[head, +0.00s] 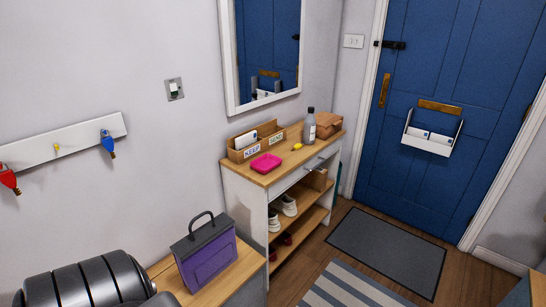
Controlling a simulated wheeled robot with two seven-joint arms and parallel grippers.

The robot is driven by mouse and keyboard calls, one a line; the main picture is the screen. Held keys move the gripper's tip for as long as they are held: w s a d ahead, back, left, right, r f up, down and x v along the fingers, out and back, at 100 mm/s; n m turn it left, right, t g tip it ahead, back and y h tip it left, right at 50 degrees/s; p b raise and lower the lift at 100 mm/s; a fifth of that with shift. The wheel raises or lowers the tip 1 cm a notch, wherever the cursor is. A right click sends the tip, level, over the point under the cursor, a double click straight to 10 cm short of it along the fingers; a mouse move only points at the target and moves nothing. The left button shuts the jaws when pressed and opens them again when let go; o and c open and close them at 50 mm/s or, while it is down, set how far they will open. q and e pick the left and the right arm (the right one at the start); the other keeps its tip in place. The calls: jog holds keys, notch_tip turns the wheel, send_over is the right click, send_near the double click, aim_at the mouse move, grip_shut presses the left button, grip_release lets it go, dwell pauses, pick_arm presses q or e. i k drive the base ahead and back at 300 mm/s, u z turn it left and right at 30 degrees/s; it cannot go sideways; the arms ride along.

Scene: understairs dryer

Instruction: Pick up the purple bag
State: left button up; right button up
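The purple bag (207,265) stands upright at the lower middle-left of the head view. It has a dark grey top flap and a black loop handle (202,217) that stands up. It rests on a light wooden surface (240,275) near the wall. Nothing is seen holding it. Neither of my gripper's fingertips shows in the head view, so I cannot see where they are relative to the bag.
Wall hooks (66,142) hang left. A grey doormat (386,250) lies before the blue door (425,80).

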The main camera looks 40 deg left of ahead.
aim_at(200, 257)
jog(key=i, duration=2.35)
jog(key=u, duration=2.45)
